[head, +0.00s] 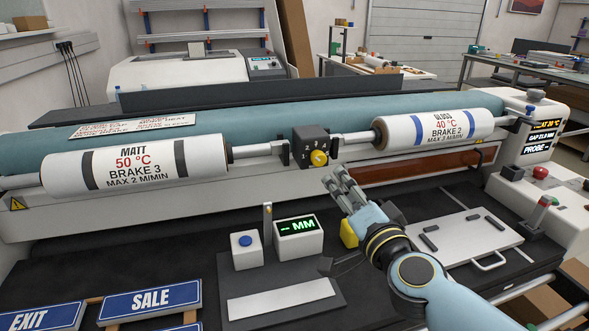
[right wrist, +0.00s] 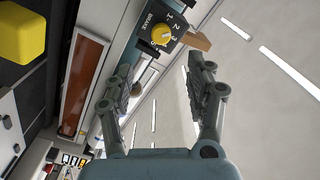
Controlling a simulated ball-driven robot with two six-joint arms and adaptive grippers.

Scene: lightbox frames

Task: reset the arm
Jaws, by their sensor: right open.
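My right arm comes in from the lower right in the head view. Its right gripper (head: 345,184) is raised over the dark front table, just below and right of the black brake box (head: 309,141) with its yellow knob (head: 319,158). In the right wrist view the right gripper (right wrist: 158,80) has its two fingers spread apart with nothing between them. The yellow knob (right wrist: 161,35) shows beyond the fingertips there. My left gripper and arm are not in view.
A yellow block (head: 348,234) stands close beside my right wrist. The gauge with the MM display (head: 298,238) stands left of it. A white plate with a handle (head: 464,238) lies to the right. MATT (head: 135,165) and GLOSS (head: 440,129) rolls span the machine behind. Signs (head: 150,299) lie front left.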

